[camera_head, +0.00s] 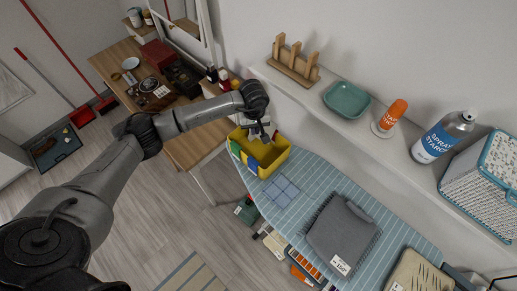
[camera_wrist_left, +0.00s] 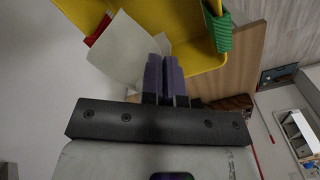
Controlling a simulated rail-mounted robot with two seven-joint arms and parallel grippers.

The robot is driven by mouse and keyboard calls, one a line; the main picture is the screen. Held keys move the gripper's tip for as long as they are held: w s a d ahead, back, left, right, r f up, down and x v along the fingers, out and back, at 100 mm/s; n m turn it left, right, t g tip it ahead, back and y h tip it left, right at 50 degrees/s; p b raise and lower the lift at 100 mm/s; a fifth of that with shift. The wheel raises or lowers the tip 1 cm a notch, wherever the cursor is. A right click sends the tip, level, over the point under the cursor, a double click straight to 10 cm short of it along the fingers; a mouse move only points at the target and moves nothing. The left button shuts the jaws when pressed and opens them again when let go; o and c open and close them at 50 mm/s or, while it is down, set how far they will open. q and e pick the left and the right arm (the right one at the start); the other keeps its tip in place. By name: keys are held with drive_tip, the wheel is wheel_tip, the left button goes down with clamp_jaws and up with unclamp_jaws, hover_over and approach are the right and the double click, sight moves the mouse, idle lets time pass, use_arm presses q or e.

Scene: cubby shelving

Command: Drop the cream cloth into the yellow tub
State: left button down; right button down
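The yellow tub (camera_head: 281,158) stands at the far left end of the blue striped ironing board, with colored cloths inside. Its yellow wall (camera_wrist_left: 190,20) fills the top of the left wrist view. My left gripper (camera_head: 264,136) reaches in over the tub, pointing down. In the left wrist view its two purple fingers (camera_wrist_left: 165,75) are close together. The cream cloth (camera_wrist_left: 122,50) is at the fingertips, pinched between them and spread out to the left, beside the tub's wall. I cannot make out the cloth clearly in the head view. My right gripper is not in view.
A green cloth (camera_wrist_left: 218,30) hangs over the tub's rim. A grey folded item (camera_head: 343,235) lies on the ironing board (camera_head: 309,178). A wooden desk stands behind left.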

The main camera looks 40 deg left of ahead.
use_arm(q)
drive_tip(key=shift+f+b, duration=1.25)
drive_tip(key=shift+f, duration=1.5)
drive_tip(key=c, duration=0.7)
unclamp_jaws()
drive_tip(key=o, duration=0.7)
drive_tip(key=shift+r, duration=0.15)
wheel_tip(320, 180, up, 5)
drive_tip(key=p, duration=0.3)
drive_tip(key=shift+r, duration=0.15)
